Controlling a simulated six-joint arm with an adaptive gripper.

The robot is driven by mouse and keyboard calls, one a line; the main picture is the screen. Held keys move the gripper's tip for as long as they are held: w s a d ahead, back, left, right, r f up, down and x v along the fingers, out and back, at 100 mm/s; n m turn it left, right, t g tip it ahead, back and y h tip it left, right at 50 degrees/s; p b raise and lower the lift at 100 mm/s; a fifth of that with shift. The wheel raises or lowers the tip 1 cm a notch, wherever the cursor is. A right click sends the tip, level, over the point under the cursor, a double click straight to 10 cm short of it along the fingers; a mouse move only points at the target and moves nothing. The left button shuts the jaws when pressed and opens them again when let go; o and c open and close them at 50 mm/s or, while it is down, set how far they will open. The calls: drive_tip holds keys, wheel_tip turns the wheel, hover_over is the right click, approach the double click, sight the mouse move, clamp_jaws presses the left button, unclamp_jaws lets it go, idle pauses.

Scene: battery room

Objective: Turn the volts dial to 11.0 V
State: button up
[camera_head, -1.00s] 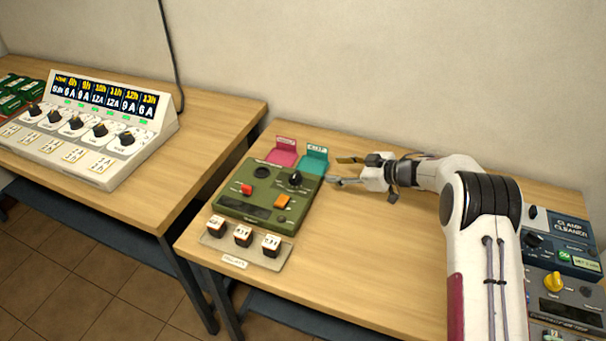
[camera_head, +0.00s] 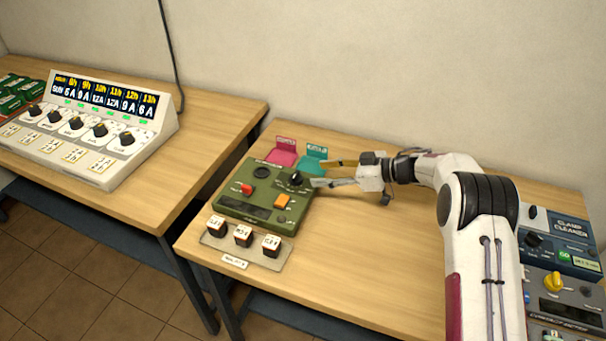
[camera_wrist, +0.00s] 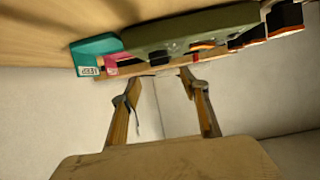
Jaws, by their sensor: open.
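A green control box (camera_head: 232,212) stands on the near wooden table. It carries a black knob (camera_head: 296,178) at its upper right, a red knob (camera_head: 246,188) at its left and an orange switch (camera_head: 282,201). The labels are too small to read, so I cannot tell which knob is the volts dial or its setting. My gripper (camera_head: 318,173) is open and empty, its fingertips just right of the black knob, apparently apart from it.
Pink (camera_head: 281,152) and teal (camera_head: 312,158) trays lie behind the box. Several black-and-white blocks sit on a plate (camera_head: 228,245) in front. A clamp cleaner (camera_head: 568,236) stands at the right. A white panel with several dials (camera_head: 100,172) is on the left table. Bare tabletop (camera_head: 360,250) lies right of the box.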

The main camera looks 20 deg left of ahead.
sight(298, 174)
drive_tip(key=shift+x, duration=3.6)
drive_tip(key=c, duration=1.1)
